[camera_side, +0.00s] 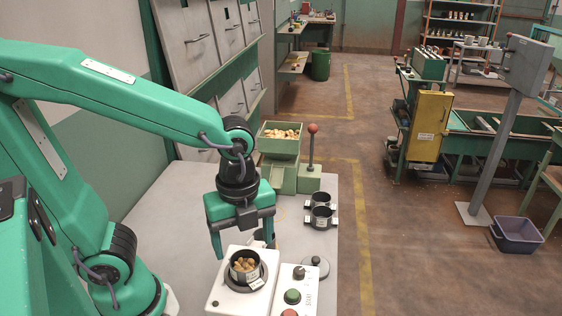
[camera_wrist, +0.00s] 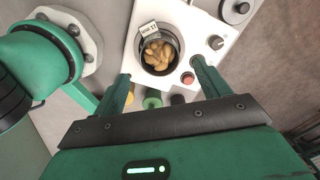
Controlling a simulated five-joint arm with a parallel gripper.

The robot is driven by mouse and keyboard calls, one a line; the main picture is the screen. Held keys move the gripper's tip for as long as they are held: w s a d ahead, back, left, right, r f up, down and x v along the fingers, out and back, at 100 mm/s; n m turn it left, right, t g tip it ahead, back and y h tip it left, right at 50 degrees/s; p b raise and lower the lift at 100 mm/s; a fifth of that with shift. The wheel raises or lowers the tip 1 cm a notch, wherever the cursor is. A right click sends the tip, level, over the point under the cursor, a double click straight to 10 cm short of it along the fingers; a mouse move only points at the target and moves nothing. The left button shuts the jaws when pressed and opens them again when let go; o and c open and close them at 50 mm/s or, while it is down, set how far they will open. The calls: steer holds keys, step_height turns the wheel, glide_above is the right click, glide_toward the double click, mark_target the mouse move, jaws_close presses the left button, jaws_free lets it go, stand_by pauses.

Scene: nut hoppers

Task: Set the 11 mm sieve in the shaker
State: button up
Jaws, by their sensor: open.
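A dark round sieve (camera_side: 236,275) holding several brown nuts sits in the round seat of the white shaker (camera_side: 222,293). In the wrist view the sieve (camera_wrist: 181,51) bears a white tag that appears to read 11 mm upside down. My gripper (camera_side: 243,246) is open above the shaker, with its fingers to either side of the sieve; the wrist view shows the fingers (camera_wrist: 160,74) apart and nothing between them. I see no finger touching the sieve.
Two dark cups with side handles (camera_side: 321,217) stand on the table beyond the shaker. A grey knobbed disc (camera_side: 315,267) lies right of the control box (camera_side: 299,282). A green hopper of nuts (camera_side: 281,147) and a red-knobbed lever (camera_side: 312,150) stand at the back.

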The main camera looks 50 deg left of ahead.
steer(key=shift+r, duration=2.95)
steer(key=a+r+n+t, duration=0.1)
steer(key=a+n+t, duration=0.4)
steer(key=n, duration=1.5)
steer(key=a, duration=0.3)
steer(key=shift+w+a+r+t, duration=0.2)
steer(key=shift+w+t, duration=0.1)
steer(key=shift+w, duration=0.1)
